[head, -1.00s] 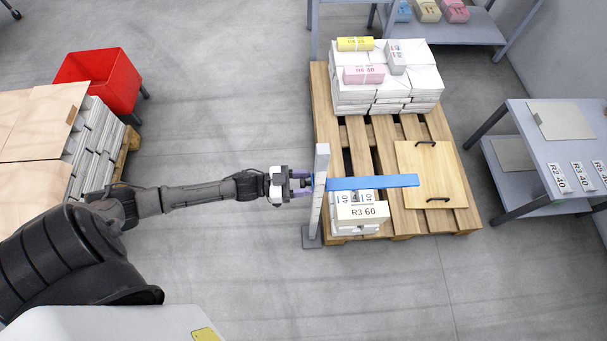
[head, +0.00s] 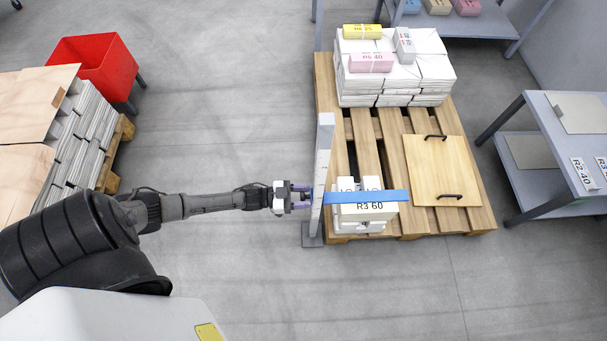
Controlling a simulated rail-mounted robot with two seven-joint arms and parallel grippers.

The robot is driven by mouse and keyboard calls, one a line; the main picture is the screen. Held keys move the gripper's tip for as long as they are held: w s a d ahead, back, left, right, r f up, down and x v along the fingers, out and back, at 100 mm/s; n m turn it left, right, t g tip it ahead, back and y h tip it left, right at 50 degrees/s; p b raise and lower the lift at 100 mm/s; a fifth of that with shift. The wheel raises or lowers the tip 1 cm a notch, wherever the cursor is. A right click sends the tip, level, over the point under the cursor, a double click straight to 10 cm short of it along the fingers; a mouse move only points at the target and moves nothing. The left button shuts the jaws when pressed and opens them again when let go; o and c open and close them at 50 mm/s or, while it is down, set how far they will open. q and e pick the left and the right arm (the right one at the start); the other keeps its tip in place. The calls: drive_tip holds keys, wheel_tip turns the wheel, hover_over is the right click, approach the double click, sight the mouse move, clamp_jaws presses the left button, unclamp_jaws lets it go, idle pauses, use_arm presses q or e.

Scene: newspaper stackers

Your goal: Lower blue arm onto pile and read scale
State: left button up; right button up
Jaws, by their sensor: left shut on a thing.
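The blue arm (head: 375,196) reaches right from the grey upright scale post (head: 323,165) and lies over the small pile (head: 362,215) at the pallet's front left corner. The pile's front bundle reads R3 60. The blue arm crosses the pile's upper part in the picture; I cannot tell whether it touches. My left gripper (head: 303,197) is at the post's left side, shut at the blue arm's near end, which the post partly hides. The scale's marks are too small to read. My right gripper is not in view.
The wooden pallet (head: 420,228) also bears a large white stack (head: 395,75) at the back and a board with two handles (head: 436,165). A red bin (head: 95,65) and stacked papers (head: 92,130) stand left. A grey table (head: 560,125) stands right. The floor between is clear.

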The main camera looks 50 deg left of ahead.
use_arm(q)
drive_tip(key=o, duration=1)
drive_tip(key=p+v, duration=0.3)
drive_tip(key=v, duration=1.1)
drive_tip(key=shift+w, duration=0.1)
